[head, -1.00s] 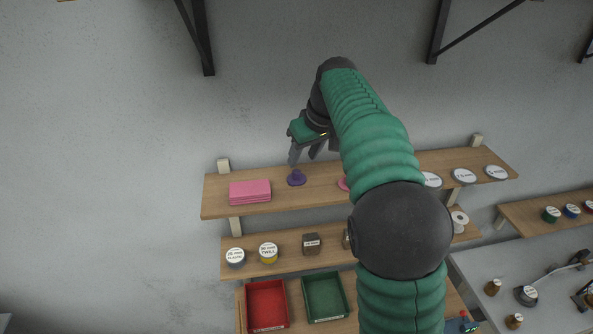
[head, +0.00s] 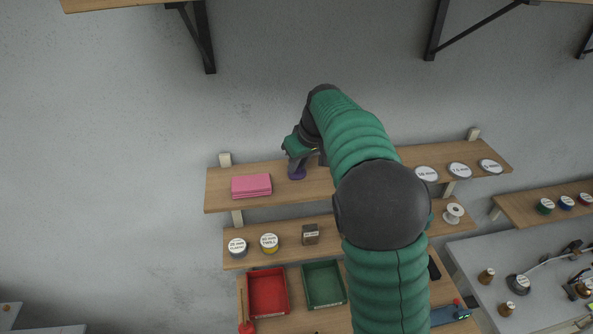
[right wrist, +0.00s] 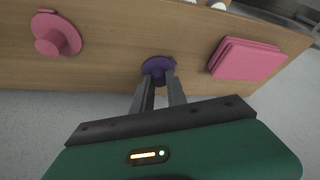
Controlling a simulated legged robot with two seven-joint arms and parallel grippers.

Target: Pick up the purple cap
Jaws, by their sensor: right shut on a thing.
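The purple cap (head: 298,175) is on the upper wooden shelf, just right of the pink stack. It also shows in the right wrist view (right wrist: 158,66) as a flat disc with a raised middle. My right gripper (head: 298,163) reaches down onto it from above. In the right wrist view its two dark fingers (right wrist: 159,78) are shut on the cap's raised middle, which they partly hide. The cap appears to be still at the shelf surface. My left gripper is not in view.
A pink stack (head: 251,186) lies left of the cap. A pink cap (right wrist: 57,35) sits on the cap's other side. White-topped discs (head: 426,174) stand at the shelf's right. Lower down are labelled tins (head: 269,243), a red tray (head: 267,292) and a green tray (head: 323,285).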

